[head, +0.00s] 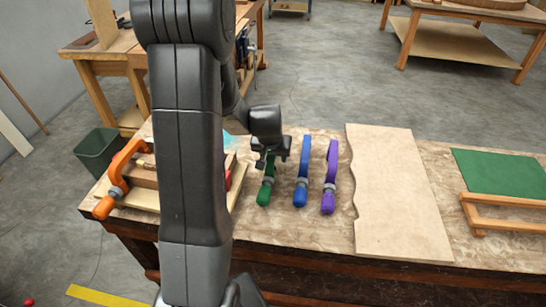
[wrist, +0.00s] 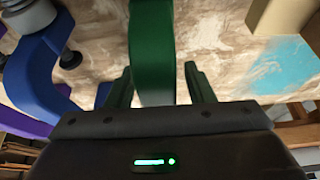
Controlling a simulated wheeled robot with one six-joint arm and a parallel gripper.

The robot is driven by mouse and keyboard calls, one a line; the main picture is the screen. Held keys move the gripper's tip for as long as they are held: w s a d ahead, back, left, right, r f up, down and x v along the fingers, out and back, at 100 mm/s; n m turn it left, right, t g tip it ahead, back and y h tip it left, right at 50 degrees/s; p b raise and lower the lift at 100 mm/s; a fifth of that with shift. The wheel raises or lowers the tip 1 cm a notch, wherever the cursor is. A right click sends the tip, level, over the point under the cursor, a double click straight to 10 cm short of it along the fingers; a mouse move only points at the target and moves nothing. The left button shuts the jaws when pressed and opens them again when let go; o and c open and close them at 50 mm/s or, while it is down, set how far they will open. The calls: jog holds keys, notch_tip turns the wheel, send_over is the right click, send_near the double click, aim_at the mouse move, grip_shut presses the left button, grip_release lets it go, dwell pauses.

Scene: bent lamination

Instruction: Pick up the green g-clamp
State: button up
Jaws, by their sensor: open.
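The green g-clamp (head: 265,188) lies on the workbench in the head view, its upper part hidden behind my gripper. In the wrist view its green bar (wrist: 152,50) runs down between my two fingers. My gripper (head: 268,158) is over the far part of the clamp. In the wrist view my gripper (wrist: 158,88) is open, with one finger on each side of the bar. I see a gap between the bar and each finger. Whether the fingertips reach below the bar's top is hard to tell.
A blue clamp (head: 302,185) and a purple clamp (head: 329,190) lie just right of the green one. An orange clamp (head: 115,175) grips wooden pieces at the left. A wavy-edged board (head: 395,190) and a green sheet (head: 498,171) lie farther right on the workbench (head: 285,228).

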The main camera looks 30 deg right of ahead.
jog(key=shift+c, duration=0.5)
jog(key=c, duration=0.9)
notch_tip(320, 180, up, 16)
jog(key=p, duration=0.3)
jog(key=shift+p, duration=0.4)
